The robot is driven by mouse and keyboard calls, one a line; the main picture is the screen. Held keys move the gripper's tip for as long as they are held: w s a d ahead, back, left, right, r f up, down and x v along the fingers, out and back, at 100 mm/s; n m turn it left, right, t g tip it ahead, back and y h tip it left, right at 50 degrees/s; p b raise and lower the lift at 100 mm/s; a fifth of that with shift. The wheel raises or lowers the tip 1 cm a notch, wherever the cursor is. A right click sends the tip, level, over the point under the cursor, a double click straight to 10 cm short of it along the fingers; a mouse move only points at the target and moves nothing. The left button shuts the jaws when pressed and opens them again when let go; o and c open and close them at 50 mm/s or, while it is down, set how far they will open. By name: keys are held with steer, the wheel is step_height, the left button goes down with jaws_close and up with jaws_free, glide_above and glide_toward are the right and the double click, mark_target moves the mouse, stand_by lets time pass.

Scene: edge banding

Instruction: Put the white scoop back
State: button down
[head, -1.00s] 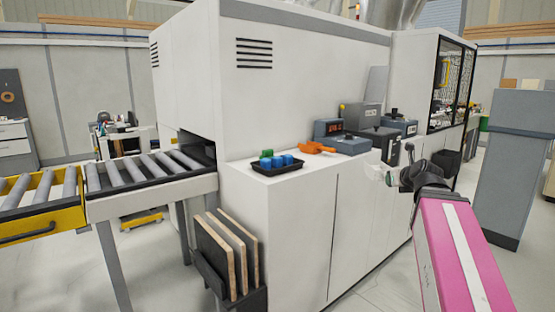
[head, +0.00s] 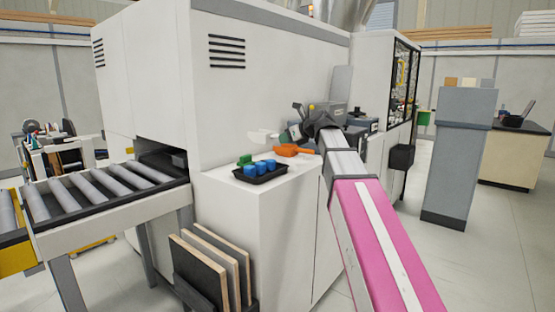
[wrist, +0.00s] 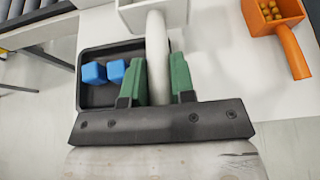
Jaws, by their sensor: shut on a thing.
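The white scoop (head: 262,135) is held in the air over the machine's side top, near the black tray and the orange scoop. In the wrist view its white handle (wrist: 157,50) runs between the two green fingers of my gripper (wrist: 163,82). My gripper is shut on the handle. The scoop's bowl (wrist: 152,14) is cut off at the top edge of the wrist view. In the head view my gripper (head: 292,134) is small and its fingers are hard to make out.
Grey boxes stand behind my arm. The white top between the tray and the front edge is clear.

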glide_above(291, 164)
step_height(291, 164, down, 6)
steer(key=shift+s+d+f, duration=0.1)
steer(key=shift+s+f, duration=0.05)
steer(key=shift+f, duration=2.05)
steer(key=shift+f, duration=0.1)
steer(key=c, duration=1)
jaws_free()
steer(key=shift+o, duration=0.2)
steer(key=v, duration=1.2)
